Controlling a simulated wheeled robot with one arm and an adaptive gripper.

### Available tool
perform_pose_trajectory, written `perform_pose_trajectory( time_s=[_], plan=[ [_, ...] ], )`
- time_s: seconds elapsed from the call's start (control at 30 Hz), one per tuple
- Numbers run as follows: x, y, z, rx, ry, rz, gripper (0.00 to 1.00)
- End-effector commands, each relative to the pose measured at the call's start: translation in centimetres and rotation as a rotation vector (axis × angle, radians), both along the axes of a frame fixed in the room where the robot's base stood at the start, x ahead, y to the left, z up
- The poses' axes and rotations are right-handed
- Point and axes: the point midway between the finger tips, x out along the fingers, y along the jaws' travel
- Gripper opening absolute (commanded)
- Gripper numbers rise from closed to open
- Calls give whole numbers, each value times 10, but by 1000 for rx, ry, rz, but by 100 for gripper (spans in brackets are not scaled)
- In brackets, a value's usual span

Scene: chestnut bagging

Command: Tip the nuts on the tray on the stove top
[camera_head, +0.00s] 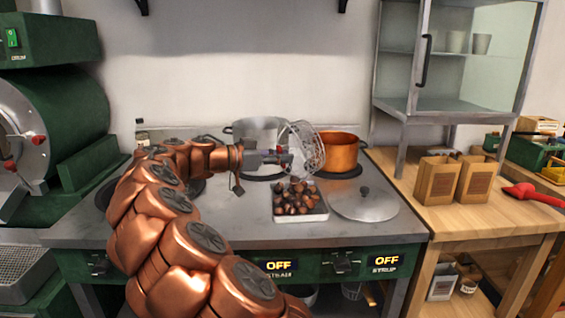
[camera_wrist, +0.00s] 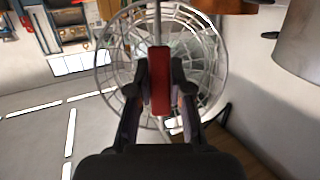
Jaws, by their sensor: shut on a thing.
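A wire strainer basket (camera_head: 310,150) is tilted onto its side above the stove top, just over the back of the tray. My gripper (camera_head: 284,157) is shut on the red grip of its handle; the red grip also shows between the fingers in the wrist view (camera_wrist: 159,80). The basket's round wire frame (camera_wrist: 108,62) spreads around the grip there, and I see no nuts in it. The small pale square tray (camera_head: 302,217) lies on the stove top below, with several brown nuts (camera_head: 299,197) heaped on it.
A steel pot (camera_head: 258,133) and a copper pot (camera_head: 341,153) stand behind the tray. A round lid (camera_head: 364,204) lies to its right. Paper bags (camera_head: 436,180) stand on the wooden table (camera_head: 466,222) at right. A green drum machine (camera_head: 62,120) is at left.

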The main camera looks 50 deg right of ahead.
Motion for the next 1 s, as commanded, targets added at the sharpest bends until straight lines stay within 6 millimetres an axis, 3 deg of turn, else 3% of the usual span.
perform_pose_trajectory(
  time_s=[1.0],
  plan=[
    [5,11,-14,-176,91,-1,0]
  ],
)
